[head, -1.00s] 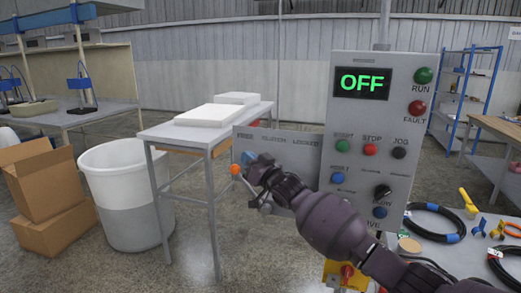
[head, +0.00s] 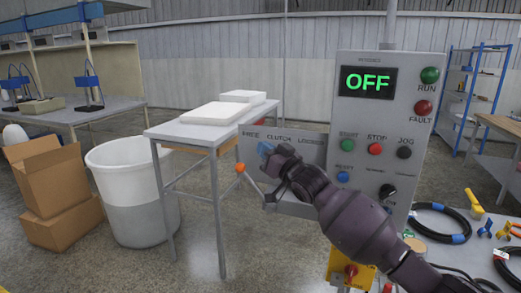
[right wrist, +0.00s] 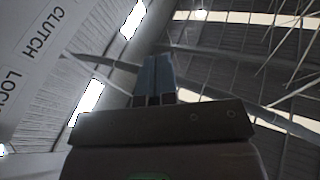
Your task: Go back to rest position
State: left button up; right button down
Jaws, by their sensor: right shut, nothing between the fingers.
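My right gripper (head: 265,150) is in front of the grey clutch plate (head: 309,148), with its blue fingertips together and nothing between them. The right wrist view shows the closed fingers (right wrist: 154,75) pointing up, with the lettered plate (right wrist: 35,50) at the left. An orange lever knob (head: 240,168) is just left of and below the fingertips, apart from them in the picture. My right arm (head: 355,215) reaches in from the lower right and hides part of the control panel. My left gripper is not in view.
The grey control panel (head: 425,150) reads OFF and carries several coloured buttons. A metal table (head: 160,133) with white slabs stands behind the plate. A white bin (head: 135,165) and cardboard boxes (head: 48,180) are at the left. Coiled hoses (head: 440,222) lie on a bench at the right.

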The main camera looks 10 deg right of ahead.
jog(key=s+d+f+m+g+h, duration=0.1)
jog(key=s+d+f+g+h, duration=0.1)
jog(key=s+f, duration=1.2)
jog(key=s+d+f+m+g+h, duration=0.1)
jog(key=s+d+f+h, duration=0.4)
jog(key=s+f, duration=0.9)
jog(key=s+d+f+m+g+h, duration=0.1)
jog(key=s+d+f+g+h, duration=0.2)
jog(key=s+f, duration=1.1)
jog(key=d, duration=0.3)
jog(key=shift+s+f+m+g+h, duration=0.2)
jog(key=shift+s+m+g+h, duration=0.1)
jog(key=shift+w, duration=0.1)
